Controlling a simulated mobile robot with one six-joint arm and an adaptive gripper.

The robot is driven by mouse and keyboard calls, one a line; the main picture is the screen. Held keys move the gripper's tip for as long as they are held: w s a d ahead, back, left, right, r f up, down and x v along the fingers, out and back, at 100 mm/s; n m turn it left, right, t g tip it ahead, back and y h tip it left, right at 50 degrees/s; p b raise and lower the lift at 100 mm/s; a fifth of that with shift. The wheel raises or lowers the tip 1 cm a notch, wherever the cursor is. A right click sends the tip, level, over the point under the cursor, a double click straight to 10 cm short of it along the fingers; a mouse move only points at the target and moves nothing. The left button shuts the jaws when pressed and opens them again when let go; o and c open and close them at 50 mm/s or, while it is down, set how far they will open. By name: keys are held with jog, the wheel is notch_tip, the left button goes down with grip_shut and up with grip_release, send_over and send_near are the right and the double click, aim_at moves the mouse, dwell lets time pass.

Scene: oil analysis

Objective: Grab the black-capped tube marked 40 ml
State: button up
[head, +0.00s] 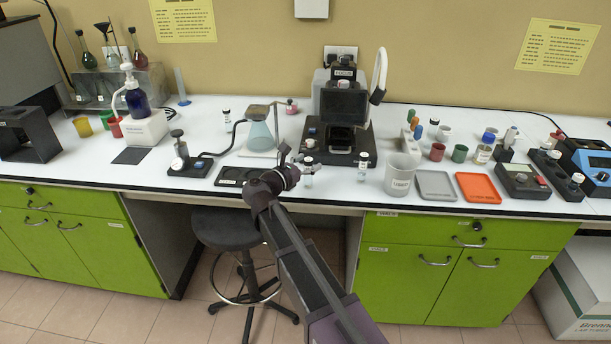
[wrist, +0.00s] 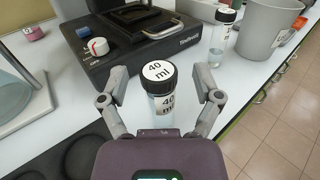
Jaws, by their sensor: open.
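The black-capped tube marked 40 ml (wrist: 160,92) stands upright on the white bench, with "40 ml" on its cap and side label. In the head view the tube (head: 308,171) is at the bench's front edge area, just right of my gripper's end. My gripper (wrist: 159,73) is open, with one finger to each side of the tube; a gap shows beside the cap on both sides. In the head view my gripper (head: 297,163) is small and partly hidden by its own links. A second black-capped tube (wrist: 221,37) stands farther off to the right; its marking is unreadable.
A black instrument (wrist: 150,38) stands right behind the tube. A black tray with round recesses (head: 233,177) lies to the left. A grey beaker (head: 401,177) stands right of the second tube, with grey (head: 435,186) and orange (head: 477,188) trays beyond. The bench front edge is close.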

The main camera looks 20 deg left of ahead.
grip_shut()
jog(key=shift+r, duration=0.15)
notch_tip(320, 180, up, 2)
jog(key=shift+p, duration=1.15)
jog(key=shift+r+p, duration=0.85)
jog(key=s+d+r+p, duration=0.1)
jog(key=s+d, duration=0.3)
jog(key=s, duration=1.1)
jog(key=shift+s+d, duration=0.15)
jog(key=shift+s, duration=0.1)
